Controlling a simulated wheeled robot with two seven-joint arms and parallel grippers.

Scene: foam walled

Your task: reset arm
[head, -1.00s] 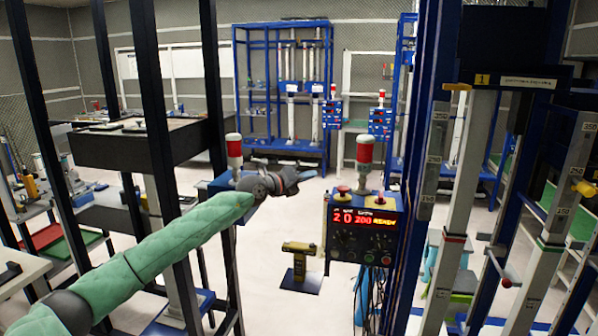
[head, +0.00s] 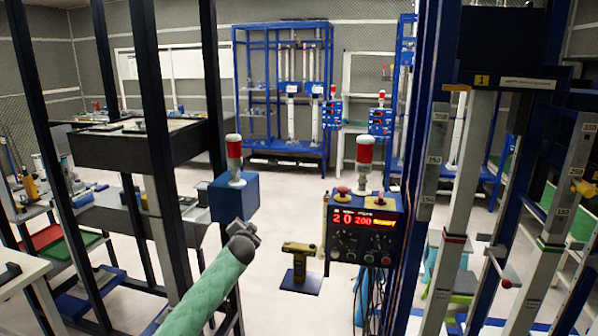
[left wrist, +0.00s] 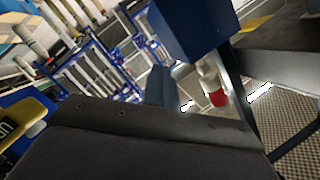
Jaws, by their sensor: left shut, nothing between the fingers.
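My left gripper (head: 243,236) is at the end of my green-sleeved left arm, which comes up from the bottom of the head view. It is small and seen nearly end-on, just below a blue box (head: 236,198) with a red-and-white lamp. It is shut with nothing between the fingers. In the left wrist view a dark body fills the lower part, and a blue box (left wrist: 195,28) shows close at the top. My right gripper is not in view.
A control box (head: 366,232) with a lit red display stands right of my left gripper. A yellow-and-black stand (head: 300,266) is between them. Black posts (head: 160,130) rise on the left and a blue frame (head: 425,150) on the right. Pale floor shows between.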

